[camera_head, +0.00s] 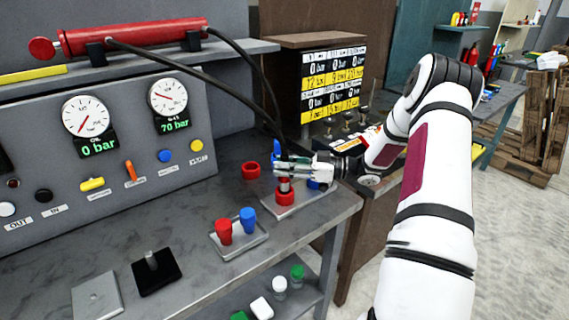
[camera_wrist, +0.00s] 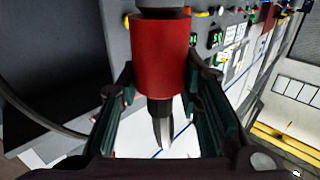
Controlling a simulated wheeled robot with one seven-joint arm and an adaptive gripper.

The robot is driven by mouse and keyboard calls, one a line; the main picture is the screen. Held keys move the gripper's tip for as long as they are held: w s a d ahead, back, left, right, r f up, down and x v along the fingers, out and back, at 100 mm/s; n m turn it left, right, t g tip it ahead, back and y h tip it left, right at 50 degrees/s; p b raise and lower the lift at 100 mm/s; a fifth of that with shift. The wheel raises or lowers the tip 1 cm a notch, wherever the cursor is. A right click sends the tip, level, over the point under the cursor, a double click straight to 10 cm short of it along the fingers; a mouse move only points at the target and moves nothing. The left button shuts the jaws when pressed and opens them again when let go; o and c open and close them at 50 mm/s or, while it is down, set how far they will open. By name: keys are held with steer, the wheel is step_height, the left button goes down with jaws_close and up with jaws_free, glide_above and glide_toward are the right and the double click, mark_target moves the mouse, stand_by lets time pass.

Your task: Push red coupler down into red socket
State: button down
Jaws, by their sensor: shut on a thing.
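My gripper (camera_head: 289,171) is at the far right end of the bench, over a small plate (camera_head: 311,201). A red socket (camera_head: 285,197) stands on this plate, with a grey metal part showing between it and the fingers. In the wrist view my gripper (camera_wrist: 157,85) has its dark green fingers on both sides of a red cylinder, the red coupler (camera_wrist: 160,55), with a black end and metal prongs. In the head view the fingers mostly hide the coupler. I cannot tell whether it is fully seated in the socket.
A blue part (camera_head: 314,184) stands beside the red socket. A red ring (camera_head: 250,170) lies behind on the bench. Red (camera_head: 223,232) and blue (camera_head: 248,221) caps stand on a tray nearer. Black hoses (camera_head: 200,68) run down to the gripper area from a red cylinder (camera_head: 135,36).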

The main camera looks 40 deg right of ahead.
steer(key=shift+f+b, duration=0.55)
steer(key=shift+f, duration=1.45)
steer(key=c, duration=1.1)
jaws_free()
steer(key=shift+o, duration=0.2)
steer(key=v, duration=1.2)
